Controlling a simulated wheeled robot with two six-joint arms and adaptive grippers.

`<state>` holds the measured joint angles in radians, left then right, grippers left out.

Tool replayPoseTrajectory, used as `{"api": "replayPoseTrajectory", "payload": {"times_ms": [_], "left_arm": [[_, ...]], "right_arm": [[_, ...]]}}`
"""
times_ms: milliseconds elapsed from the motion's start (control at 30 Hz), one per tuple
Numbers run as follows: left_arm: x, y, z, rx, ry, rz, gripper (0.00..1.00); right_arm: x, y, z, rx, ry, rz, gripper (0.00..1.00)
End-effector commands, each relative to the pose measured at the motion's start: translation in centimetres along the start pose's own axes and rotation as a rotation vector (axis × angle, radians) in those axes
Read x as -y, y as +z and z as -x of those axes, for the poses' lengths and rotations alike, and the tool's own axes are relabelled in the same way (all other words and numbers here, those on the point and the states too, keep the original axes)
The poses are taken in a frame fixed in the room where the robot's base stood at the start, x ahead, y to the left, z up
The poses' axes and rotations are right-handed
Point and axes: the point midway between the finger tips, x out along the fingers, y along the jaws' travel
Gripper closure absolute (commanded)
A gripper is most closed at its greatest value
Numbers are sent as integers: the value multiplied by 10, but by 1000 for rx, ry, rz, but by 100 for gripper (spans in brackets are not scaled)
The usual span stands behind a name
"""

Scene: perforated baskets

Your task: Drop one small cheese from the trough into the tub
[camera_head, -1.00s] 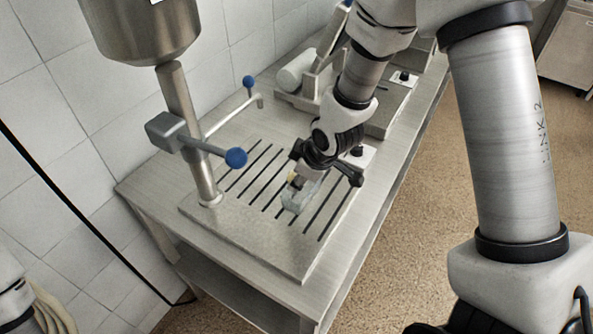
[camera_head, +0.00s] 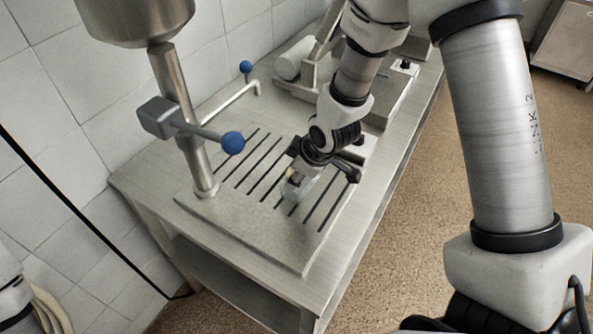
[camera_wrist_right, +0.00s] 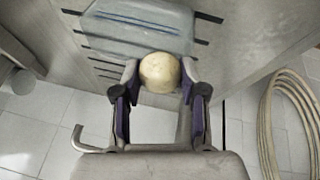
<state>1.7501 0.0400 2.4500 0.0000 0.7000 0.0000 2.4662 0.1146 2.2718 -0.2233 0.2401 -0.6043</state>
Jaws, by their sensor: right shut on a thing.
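My right gripper (camera_head: 298,178) is shut on a small round pale-yellow cheese, low over the slotted metal plate. In the right wrist view the cheese (camera_wrist_right: 160,72) sits between the two fingertips (camera_wrist_right: 158,88). A clear bluish tub (camera_wrist_right: 135,38) lies just beyond the cheese there, on the slotted plate, partly covered by the cheese. In the head view the tub (camera_head: 307,191) shows faintly under the gripper, mostly hidden by it. The cheese appears close to the tub's near side; I cannot tell whether it is over the rim. I cannot make out the trough. My left gripper is not in view.
A steel column with a blue-knobbed lever (camera_head: 232,143) and a hopper (camera_head: 135,15) stands left of the gripper. A slicer-like machine (camera_head: 310,70) is at the back of the metal table. The slotted plate's front (camera_head: 265,232) is clear.

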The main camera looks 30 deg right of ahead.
Motion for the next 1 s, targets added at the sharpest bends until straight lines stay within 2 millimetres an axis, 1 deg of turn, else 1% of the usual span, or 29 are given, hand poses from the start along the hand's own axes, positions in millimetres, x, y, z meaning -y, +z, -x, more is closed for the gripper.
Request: {"api": "replayPoseTrajectory", "payload": {"times_ms": [400,433,467,500,733,767,800,833,1000], "left_arm": [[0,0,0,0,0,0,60],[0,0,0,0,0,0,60],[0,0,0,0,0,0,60],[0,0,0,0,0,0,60],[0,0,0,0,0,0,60],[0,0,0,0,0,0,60],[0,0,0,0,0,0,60],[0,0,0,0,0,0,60],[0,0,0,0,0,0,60]], "right_arm": [[0,1,0,0,0,-1,88],[0,1,0,0,0,-1,55],[0,1,0,0,0,-1,44],[0,1,0,0,0,-1,30],[0,1,0,0,0,-1,29],[0,1,0,0,0,-1,22],[0,1,0,0,0,-1,10],[0,1,0,0,0,-1,4],[0,1,0,0,0,-1,4]]}}
